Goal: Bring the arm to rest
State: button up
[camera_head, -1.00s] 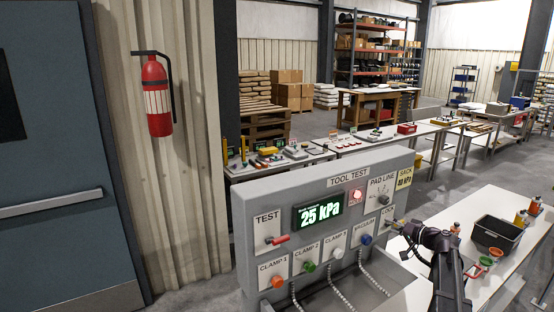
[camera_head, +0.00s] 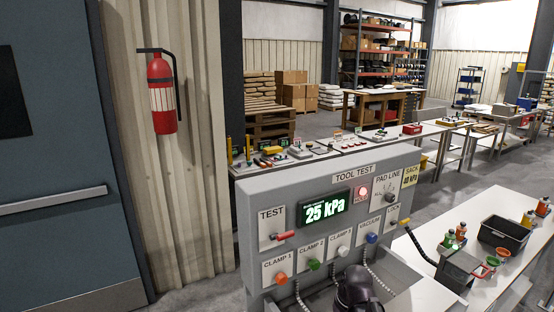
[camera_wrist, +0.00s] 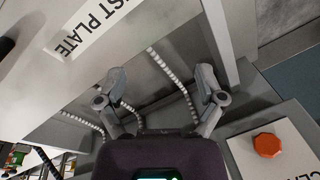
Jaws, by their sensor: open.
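My gripper (camera_wrist: 162,82) shows in the wrist view with its two grey fingers spread apart and nothing between them. It is over the grey test bench, near the plate labelled "ST PLATE" (camera_wrist: 95,30) and several ribbed hoses (camera_wrist: 178,78). An orange knob (camera_wrist: 268,145) is to the right of the fingers. In the head view, a dark part of my arm (camera_head: 358,292) shows at the bottom, in front of the tool test panel (camera_head: 255,200). The fingers cannot be made out there.
The panel display (camera_head: 325,209) reads 25 kPa, with a lit red lamp (camera_head: 362,192) beside it. A white table (camera_head: 430,210) at the right bears a black bin (camera_head: 503,233), bottles and a dark box (camera_head: 462,268) with a black hose. A fire extinguisher (camera_head: 162,95) hangs at left.

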jog(key=s, duration=0.1)
jog(key=s+h, duration=0.1)
jog(key=s, duration=0.1)
jog(key=shift+s+f+g+h, duration=0.25)
jog(key=shift+s+g+h, duration=0.05)
jog(key=shift+s+h, duration=0.1)
